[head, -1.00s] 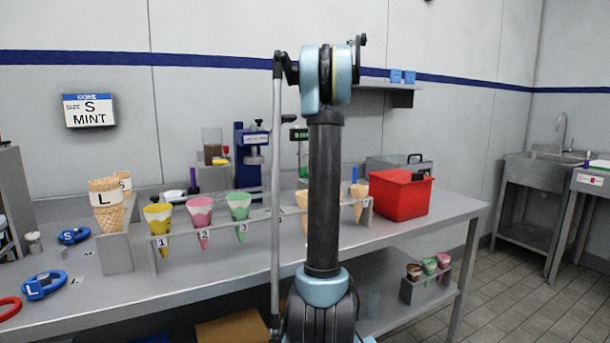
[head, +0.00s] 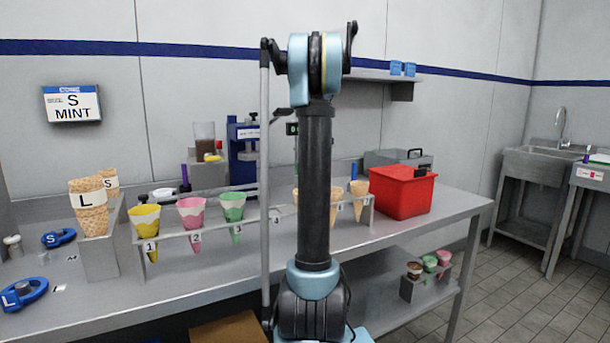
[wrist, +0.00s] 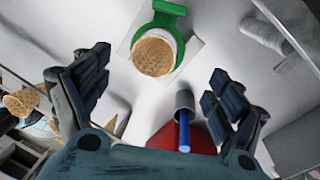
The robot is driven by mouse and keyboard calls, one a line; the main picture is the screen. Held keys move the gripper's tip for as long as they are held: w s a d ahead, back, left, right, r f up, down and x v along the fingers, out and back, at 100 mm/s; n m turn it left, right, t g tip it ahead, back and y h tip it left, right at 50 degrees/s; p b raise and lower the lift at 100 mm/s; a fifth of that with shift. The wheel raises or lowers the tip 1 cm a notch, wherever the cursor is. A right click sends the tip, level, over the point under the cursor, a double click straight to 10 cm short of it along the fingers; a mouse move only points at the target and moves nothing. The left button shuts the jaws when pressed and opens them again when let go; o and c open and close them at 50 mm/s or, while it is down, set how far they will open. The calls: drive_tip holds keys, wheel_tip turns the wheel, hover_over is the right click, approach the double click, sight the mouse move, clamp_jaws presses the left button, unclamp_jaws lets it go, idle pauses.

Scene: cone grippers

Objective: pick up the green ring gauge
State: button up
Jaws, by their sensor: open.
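In the wrist view a green ring-shaped gauge (wrist: 172,15) with a handle is at the top centre, over a pale square patch on the grey surface. The round waffle top of a cone (wrist: 154,54) shows within or in front of the ring; I cannot tell which. My gripper (wrist: 154,95) is open and empty, one finger at each side of the wrist view, with the ring beyond the fingertips. In the head view neither the gripper's fingers nor the green ring can be made out; my arm blocks the middle of the bench.
A grey cup (wrist: 184,100) with a blue stick is near the right finger. A red box (head: 404,192) stands right on the bench. A rack (head: 205,229) holds coloured cones. Blue ring gauges, L (head: 24,294) and S (head: 58,239), lie left. Another waffle cone (wrist: 22,101) is near the left finger.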

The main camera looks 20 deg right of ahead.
wheel_tip(320, 180, down, 7)
drive_tip(key=a, duration=0.1)
drive_tip(key=shift+s, duration=0.3)
drive_tip(key=shift+f, duration=0.1)
drive_tip(key=c, duration=1.1)
